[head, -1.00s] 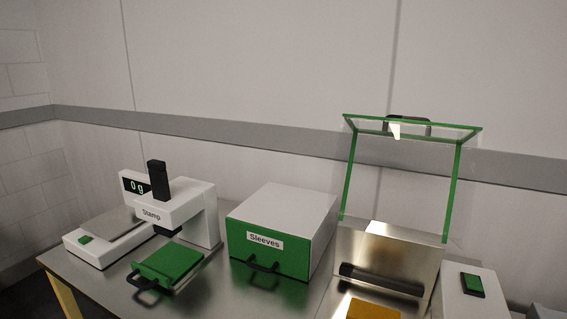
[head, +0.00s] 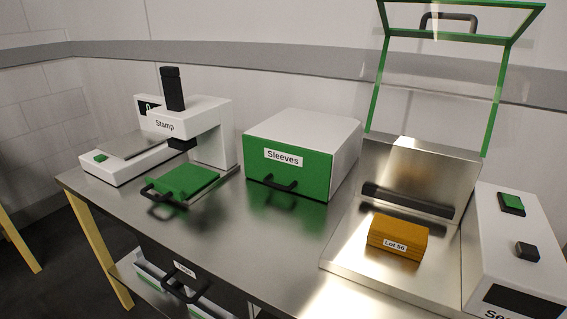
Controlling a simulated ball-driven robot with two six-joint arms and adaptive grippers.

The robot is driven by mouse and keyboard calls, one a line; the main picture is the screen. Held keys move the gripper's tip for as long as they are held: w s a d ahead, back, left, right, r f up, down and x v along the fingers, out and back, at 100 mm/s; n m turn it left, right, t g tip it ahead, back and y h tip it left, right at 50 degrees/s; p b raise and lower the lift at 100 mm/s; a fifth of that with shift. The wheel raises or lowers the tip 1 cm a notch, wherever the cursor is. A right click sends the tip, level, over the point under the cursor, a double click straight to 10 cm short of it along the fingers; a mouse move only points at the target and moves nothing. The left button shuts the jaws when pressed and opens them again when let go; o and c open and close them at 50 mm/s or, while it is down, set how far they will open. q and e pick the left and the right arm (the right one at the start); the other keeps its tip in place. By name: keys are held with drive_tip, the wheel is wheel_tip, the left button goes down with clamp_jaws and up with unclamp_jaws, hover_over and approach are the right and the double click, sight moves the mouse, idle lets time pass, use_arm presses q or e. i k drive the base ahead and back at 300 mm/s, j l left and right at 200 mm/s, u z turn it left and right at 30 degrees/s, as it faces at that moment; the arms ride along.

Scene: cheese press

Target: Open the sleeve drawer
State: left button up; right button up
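The sleeve drawer is a white box with a green front (head: 310,181) labelled "Sleeves", standing on the metal table in the head view. Its front looks flush with the box, so the drawer is closed. A black bar handle (head: 279,186) sits low on the green front. Neither of my grippers shows in the head view.
A stamp press (head: 211,120) with a green plate (head: 183,180) and a scale (head: 125,153) stand to the left. Bare table (head: 255,240) lies before the drawer.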

sight(306, 172)
drive_tip(key=j+u, duration=0.25)
drive_tip(key=u, duration=0.15)
drive_tip(key=j+u, duration=0.4)
drive_tip(key=k+l, duration=0.05)
